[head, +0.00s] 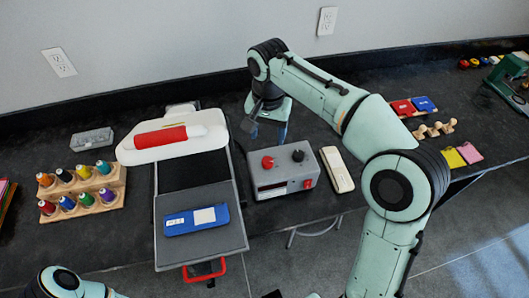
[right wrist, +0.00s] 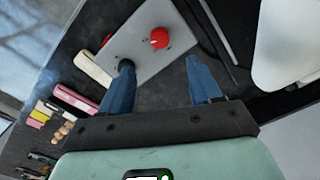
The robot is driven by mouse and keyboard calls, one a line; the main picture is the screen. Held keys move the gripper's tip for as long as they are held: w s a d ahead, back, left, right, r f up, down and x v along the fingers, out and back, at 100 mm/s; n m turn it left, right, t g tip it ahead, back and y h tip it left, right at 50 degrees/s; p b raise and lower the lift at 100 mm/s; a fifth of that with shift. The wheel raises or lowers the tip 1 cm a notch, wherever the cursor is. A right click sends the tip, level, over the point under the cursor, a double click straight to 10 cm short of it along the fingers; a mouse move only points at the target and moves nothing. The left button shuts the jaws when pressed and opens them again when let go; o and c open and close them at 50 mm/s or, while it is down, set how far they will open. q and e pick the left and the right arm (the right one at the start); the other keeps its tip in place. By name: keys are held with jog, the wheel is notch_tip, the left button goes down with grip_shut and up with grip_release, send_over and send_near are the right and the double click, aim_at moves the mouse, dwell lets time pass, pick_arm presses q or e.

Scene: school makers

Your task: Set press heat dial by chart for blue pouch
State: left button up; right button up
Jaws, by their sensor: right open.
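The blue pouch (head: 196,220) lies on the grey lower plate (head: 222,247) of the press, with pale labels on it. The grey control box (head: 285,184) stands right of the press, with a red dial (head: 267,161) and a black dial (head: 298,155) on top. My right gripper (head: 268,131) is open and empty, behind and above the box. In the right wrist view, the black dial (right wrist: 126,65) shows by the left fingertip and the red dial (right wrist: 159,38) beyond the gap. My left gripper is out of view. I cannot make out a chart.
The press's white upper part (head: 172,147) carries a red handle (head: 160,137). A pale bar (head: 337,169) lies close right of the box. Thread spools on a wooden rack (head: 82,201) stand left. Red and blue packets (head: 412,106) lie right.

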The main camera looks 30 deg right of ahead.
aim_at(268, 160)
notch_tip(268, 160, down, 11)
jog(key=shift+f+b, duration=0.1)
jog(key=shift+b, duration=0.8)
jog(key=c, duration=1)
